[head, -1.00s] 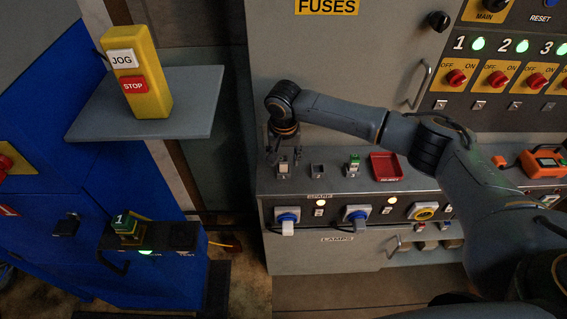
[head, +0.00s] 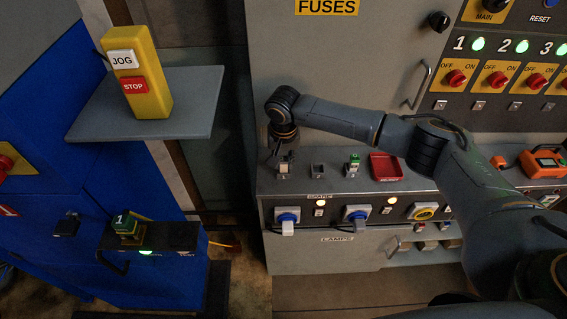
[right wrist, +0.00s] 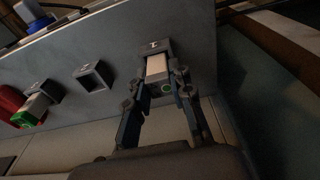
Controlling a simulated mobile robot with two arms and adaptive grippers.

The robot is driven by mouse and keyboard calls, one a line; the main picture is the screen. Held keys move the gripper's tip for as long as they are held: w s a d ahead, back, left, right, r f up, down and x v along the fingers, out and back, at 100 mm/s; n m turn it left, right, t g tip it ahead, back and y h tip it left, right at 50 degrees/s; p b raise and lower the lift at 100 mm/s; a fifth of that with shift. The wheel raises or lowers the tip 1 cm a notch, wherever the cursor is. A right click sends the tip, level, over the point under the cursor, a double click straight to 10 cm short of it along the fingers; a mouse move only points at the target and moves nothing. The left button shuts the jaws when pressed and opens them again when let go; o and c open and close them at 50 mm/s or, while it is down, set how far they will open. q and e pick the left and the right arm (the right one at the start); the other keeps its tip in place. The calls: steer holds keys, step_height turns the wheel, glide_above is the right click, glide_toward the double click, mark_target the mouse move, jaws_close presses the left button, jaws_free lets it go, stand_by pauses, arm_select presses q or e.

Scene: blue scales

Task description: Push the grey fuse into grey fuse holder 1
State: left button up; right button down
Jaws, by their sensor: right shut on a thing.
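The grey fuse (right wrist: 156,67) is a pale block between the fingers of my right gripper (right wrist: 159,86) in the right wrist view. Its far end meets grey fuse holder 1 (right wrist: 154,46), a dark square socket; I cannot tell how deep it sits. In the head view my right gripper (head: 279,154) is over the left end of the grey ledge, with the pale fuse (head: 285,164) just above holder 1 (head: 284,174). The right gripper is shut on the fuse. My left gripper is not in view.
An empty holder (head: 318,170) stands beside holder 1. Farther right are a holder with a green-topped fuse (head: 354,162) and a red reject tray (head: 386,167). The cabinet wall (head: 330,60) rises behind the ledge. A blue cabinet (head: 60,170) stands left.

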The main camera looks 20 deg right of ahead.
steer(key=shift+r, duration=0.1)
steer(key=shift+r, duration=0.15)
step_height(320, 180, up, 2)
steer(key=shift+r+b, duration=0.1)
steer(key=shift+b, duration=0.35)
steer(key=s+a+r+b, duration=0.1)
steer(key=s+a+r, duration=0.6)
steer(key=s+r, duration=0.3)
steer(key=shift+s+r, duration=0.2)
steer(key=shift+s, duration=0.85)
